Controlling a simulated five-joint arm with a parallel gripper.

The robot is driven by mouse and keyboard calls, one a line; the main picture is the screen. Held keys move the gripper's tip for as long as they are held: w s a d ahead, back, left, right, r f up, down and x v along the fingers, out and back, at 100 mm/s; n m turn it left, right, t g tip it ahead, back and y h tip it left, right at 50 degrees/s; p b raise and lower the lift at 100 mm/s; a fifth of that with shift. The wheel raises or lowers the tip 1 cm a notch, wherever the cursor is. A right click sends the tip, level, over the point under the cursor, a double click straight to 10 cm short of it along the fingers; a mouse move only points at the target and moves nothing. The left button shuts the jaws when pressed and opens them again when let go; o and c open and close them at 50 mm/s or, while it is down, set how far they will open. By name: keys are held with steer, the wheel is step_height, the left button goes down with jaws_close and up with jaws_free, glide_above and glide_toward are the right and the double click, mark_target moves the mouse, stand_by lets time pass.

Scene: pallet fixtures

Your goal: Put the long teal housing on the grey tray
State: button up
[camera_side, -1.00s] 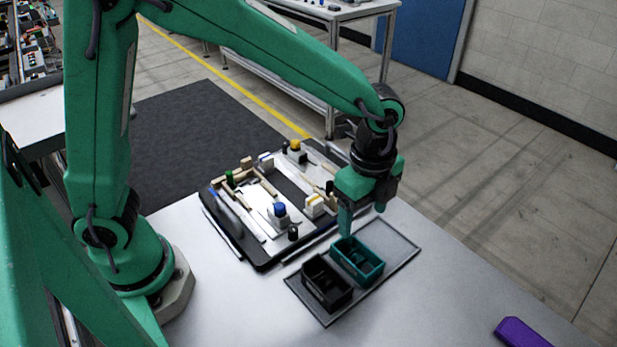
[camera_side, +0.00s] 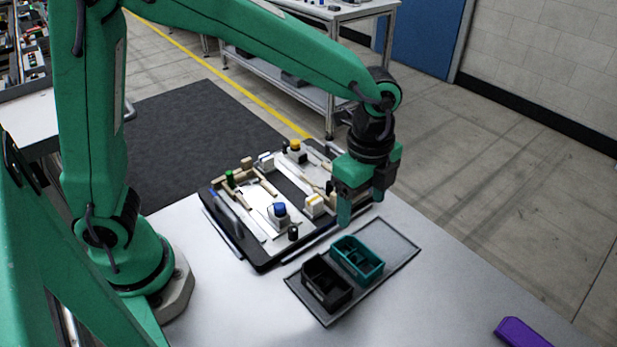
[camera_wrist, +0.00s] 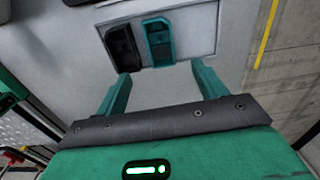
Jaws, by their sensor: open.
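The long teal housing (camera_side: 357,259) is an open box with inner parts. It sits on the grey tray (camera_side: 398,246), beside a black housing (camera_side: 326,283) on the same tray. My gripper (camera_side: 361,207) is open and empty, above and behind the teal housing in the side view and apart from it. In the wrist view the teal housing (camera_wrist: 159,42) and the black housing (camera_wrist: 122,46) lie ahead of the two spread fingers (camera_wrist: 160,85). The tray (camera_wrist: 196,30) shows bare surface to the right of the teal housing.
A black pallet (camera_side: 262,262) with several fixtures, including a blue-capped block (camera_side: 279,212) and a yellow-topped block (camera_side: 295,146), stands behind and left of the tray. A purple object (camera_side: 522,333) lies at the table's lower right. The table in front of the tray is clear.

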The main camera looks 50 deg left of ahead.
steer(key=s+a+r+n+t, duration=0.2)
steer(key=s+a+r+n, duration=0.2)
steer(key=s+a+n, duration=0.2)
steer(key=s+a+r+n+t, duration=0.3)
steer(key=s+a+r+n, duration=0.2)
steer(key=a+n, duration=0.6)
steer(key=shift+s+a+n, duration=0.3)
steer(key=shift+s+a, duration=0.7)
steer(key=shift+a, duration=0.45)
